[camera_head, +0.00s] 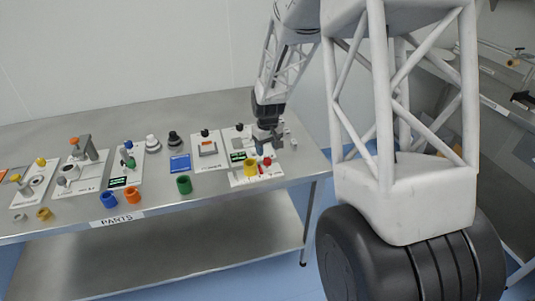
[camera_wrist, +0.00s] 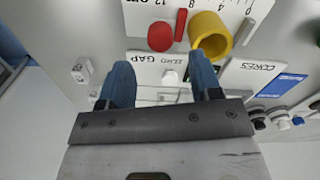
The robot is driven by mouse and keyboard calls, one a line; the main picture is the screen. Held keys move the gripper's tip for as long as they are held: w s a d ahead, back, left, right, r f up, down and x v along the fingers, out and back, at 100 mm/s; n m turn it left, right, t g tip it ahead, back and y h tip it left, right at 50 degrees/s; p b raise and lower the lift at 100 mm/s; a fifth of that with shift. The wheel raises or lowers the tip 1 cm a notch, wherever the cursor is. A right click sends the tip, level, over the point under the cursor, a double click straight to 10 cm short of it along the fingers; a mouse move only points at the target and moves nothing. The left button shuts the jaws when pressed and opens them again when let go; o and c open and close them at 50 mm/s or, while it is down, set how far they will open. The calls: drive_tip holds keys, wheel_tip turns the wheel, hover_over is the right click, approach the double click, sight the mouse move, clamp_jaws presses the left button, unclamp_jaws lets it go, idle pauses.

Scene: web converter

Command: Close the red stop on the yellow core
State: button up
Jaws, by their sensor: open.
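The yellow core (camera_wrist: 222,44) is a short hollow ring on a white panel with a printed scale; it also shows in the head view (camera_head: 250,167). A round red knob (camera_wrist: 160,36) is left of the bar; red also shows beside the core in the head view (camera_head: 267,161). I cannot tell whether bar and knob are joined as the stop. My gripper (camera_wrist: 160,62) is open and empty, near the panel's labelled edge; it also shows in the head view (camera_head: 268,140).
A white button (camera_wrist: 170,77) marked ZERO shows between my fingers. A blue tray (camera_head: 180,163) and several fixture panels are to the left. The table's right edge is close.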

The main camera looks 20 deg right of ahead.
drive_tip(key=shift+r, duration=1.3)
drive_tip(key=c, duration=0.4)
drive_tip(key=shift+s+d+f, duration=0.15)
drive_tip(key=shift+s+d, duration=0.05)
drive_tip(key=shift+d, duration=0.2)
drive_tip(key=c, duration=0.4)
drive_tip(key=s+d+m+y, duration=0.1)
drive_tip(key=d, duration=0.1)
drive_tip(key=s+d+f+m+y, duration=0.1)
drive_tip(key=d+y, duration=0.1)
drive_tip(key=d+m+y, duration=0.1)
drive_tip(key=d, duration=0.1)
drive_tip(key=shift+s+d+f+g+y, duration=0.3)
drive_tip(key=shift+s+f+g, duration=0.1)
clamp_jaws()
drive_tip(key=d+m+t+y, duration=0.3)
drive_tip(key=d+y, duration=0.1)
drive_tip(key=d, duration=0.3)
drive_tip(key=shift+s+d+r, duration=0.25)
drive_tip(key=shift+s+r, duration=0.1)
